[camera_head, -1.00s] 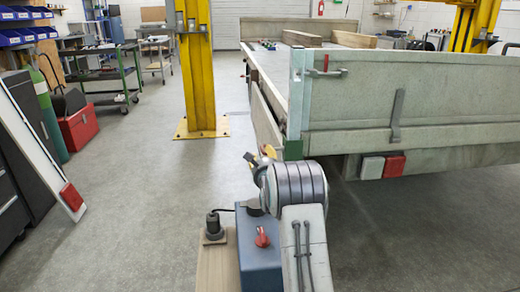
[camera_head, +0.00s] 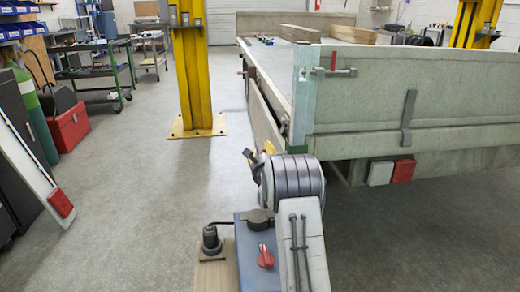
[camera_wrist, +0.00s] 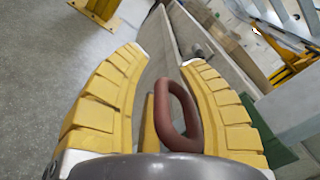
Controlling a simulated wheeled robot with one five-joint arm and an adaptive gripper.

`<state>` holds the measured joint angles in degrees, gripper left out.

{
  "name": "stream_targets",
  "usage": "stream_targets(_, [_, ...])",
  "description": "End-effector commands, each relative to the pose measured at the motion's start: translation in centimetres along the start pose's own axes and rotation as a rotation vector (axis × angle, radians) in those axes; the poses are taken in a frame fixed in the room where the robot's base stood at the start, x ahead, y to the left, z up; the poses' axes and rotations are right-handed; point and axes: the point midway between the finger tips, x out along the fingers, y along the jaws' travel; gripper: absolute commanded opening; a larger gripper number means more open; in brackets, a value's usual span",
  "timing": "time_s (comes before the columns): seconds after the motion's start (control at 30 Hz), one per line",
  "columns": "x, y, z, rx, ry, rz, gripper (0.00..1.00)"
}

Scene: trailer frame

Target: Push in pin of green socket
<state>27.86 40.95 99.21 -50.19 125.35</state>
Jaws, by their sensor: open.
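The green socket (camera_head: 295,148) is at the lower end of the trailer's corner post, partly hidden behind my arm. It also shows as a green patch in the wrist view (camera_wrist: 286,157), beside my right finger. My gripper (camera_wrist: 165,58) has two yellow padded fingers, spread apart. A reddish-brown loop handle (camera_wrist: 191,122), seemingly the pin's, shows between the fingers, close to the right one. Whether it touches that finger I cannot tell. The pin's shaft is not visible. In the head view my gripper (camera_head: 261,150) is small and mostly hidden by my wrist.
The trailer's tailgate (camera_head: 385,100) fills the right side, with a red-handled latch (camera_head: 340,71) near its top corner. A yellow pillar (camera_head: 190,70) stands behind on the left. A red toolbox (camera_head: 69,128) is further left. The floor between is clear.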

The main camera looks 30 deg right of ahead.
Motion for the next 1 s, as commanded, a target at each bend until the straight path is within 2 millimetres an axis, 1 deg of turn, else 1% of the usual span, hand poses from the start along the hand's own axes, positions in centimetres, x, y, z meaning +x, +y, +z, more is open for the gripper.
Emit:
stream_targets(0.3, [-0.06, -0.06, -0.07, 0.000, 0.001, -0.001, 0.36])
stream_targets(0.33, [-0.06, -0.05, -0.06, 0.000, 0.001, -0.001, 0.38])
stream_targets(0.77, [-0.06, -0.02, -0.07, 0.000, 0.001, 0.000, 0.00])
stream_targets(1.0, [-0.06, 0.02, -0.08, 0.000, 0.002, 0.001, 0.00])
